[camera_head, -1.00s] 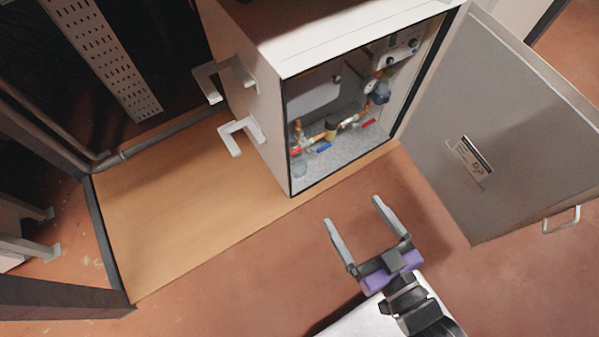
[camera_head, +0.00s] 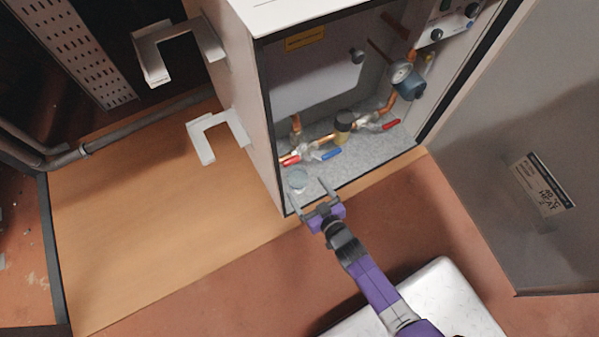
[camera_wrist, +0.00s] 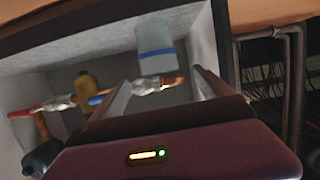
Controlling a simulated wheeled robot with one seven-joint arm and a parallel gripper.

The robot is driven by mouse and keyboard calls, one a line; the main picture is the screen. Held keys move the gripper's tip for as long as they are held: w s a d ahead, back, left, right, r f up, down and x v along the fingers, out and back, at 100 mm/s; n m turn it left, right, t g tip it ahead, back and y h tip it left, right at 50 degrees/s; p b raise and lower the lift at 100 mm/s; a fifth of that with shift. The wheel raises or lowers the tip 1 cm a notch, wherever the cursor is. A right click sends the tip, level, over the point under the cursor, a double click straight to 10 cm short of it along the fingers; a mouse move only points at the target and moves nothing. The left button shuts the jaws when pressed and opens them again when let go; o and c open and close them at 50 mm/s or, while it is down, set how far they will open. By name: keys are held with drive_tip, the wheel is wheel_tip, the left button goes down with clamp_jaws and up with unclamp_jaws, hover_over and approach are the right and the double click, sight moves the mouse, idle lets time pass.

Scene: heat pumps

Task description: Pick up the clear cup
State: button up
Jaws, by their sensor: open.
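The clear cup (camera_head: 297,180) stands on the speckled floor of the open cabinet, in its front left corner. In the wrist view the cup (camera_wrist: 155,40) looks pale blue and see-through, ahead of the fingers and roughly in line with the gap between them. My gripper (camera_head: 308,189) is at the cabinet's front opening, close to the cup. In the wrist view my gripper (camera_wrist: 161,80) is open with nothing between its fingers. One finger overlaps the cup's edge in the head view, so I cannot tell whether they touch.
Copper pipes with red-handled valves (camera_head: 390,125) and a blue-handled valve (camera_head: 328,155) lie just behind the cup. The cabinet's left wall (camera_head: 255,120) is close to the cup. The grey door (camera_head: 520,150) hangs open at right.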

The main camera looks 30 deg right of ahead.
sight(303, 184)
drive_tip(key=shift+s+a+f, duration=0.1)
drive_tip(key=shift+s+f, duration=0.15)
drive_tip(key=shift+f, duration=0.35)
drive_tip(key=shift+w+b, duration=0.3)
drive_tip(key=shift+w, duration=0.05)
drive_tip(key=b+x, duration=0.4)
drive_tip(key=x, duration=0.2)
drive_tip(key=shift+w+r, duration=0.1)
drive_tip(key=shift+w, duration=0.5)
drive_tip(key=shift+r, duration=0.1)
drive_tip(key=shift+c, duration=0.2)
drive_tip(key=c, duration=1.8)
drive_tip(key=shift+o, duration=0.2)
drive_tip(key=shift+r, duration=0.15)
